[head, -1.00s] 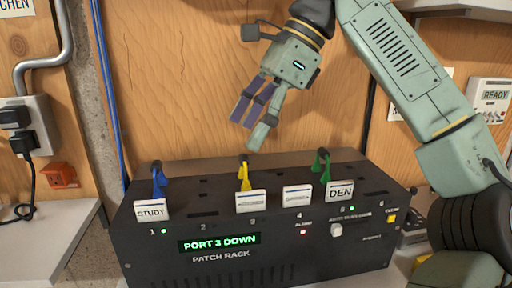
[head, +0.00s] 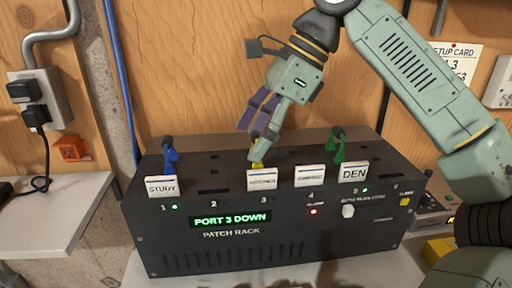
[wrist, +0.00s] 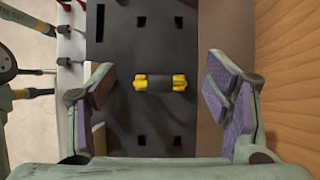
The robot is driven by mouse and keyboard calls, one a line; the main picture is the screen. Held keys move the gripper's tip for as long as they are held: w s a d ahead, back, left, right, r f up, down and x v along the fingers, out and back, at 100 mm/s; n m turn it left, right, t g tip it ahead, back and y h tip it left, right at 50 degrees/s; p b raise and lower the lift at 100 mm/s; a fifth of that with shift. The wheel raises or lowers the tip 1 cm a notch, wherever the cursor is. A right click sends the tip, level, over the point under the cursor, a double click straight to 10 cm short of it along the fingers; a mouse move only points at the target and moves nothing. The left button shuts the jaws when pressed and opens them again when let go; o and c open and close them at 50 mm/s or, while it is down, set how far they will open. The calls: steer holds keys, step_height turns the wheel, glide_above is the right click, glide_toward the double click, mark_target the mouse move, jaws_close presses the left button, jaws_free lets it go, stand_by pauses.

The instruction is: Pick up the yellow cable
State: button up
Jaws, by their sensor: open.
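The yellow cable (head: 257,164) is plugged into the top of the black patch rack (head: 235,238), behind the label at port 3. In the head view my gripper (head: 259,138) is over it and hides most of it. In the wrist view the yellow cable (wrist: 160,83) shows as a dark middle with yellow ends. It lies centred across the gap between my fingers, a little ahead of them. My gripper (wrist: 162,105) is open, with one purple-padded finger on each side and nothing between the pads. I cannot tell whether the fingertips touch the rack.
A blue cable (head: 171,157) stands at port 1 and a green cable (head: 338,147) near port 5. White label plates (head: 309,176) stand along the rack's front edge. The display (head: 231,219) reads PORT 3 DOWN. The wooden wall (head: 215,75) is close behind.

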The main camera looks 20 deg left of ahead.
steer(key=shift+c, duration=0.2)
steer(key=c, duration=1.2)
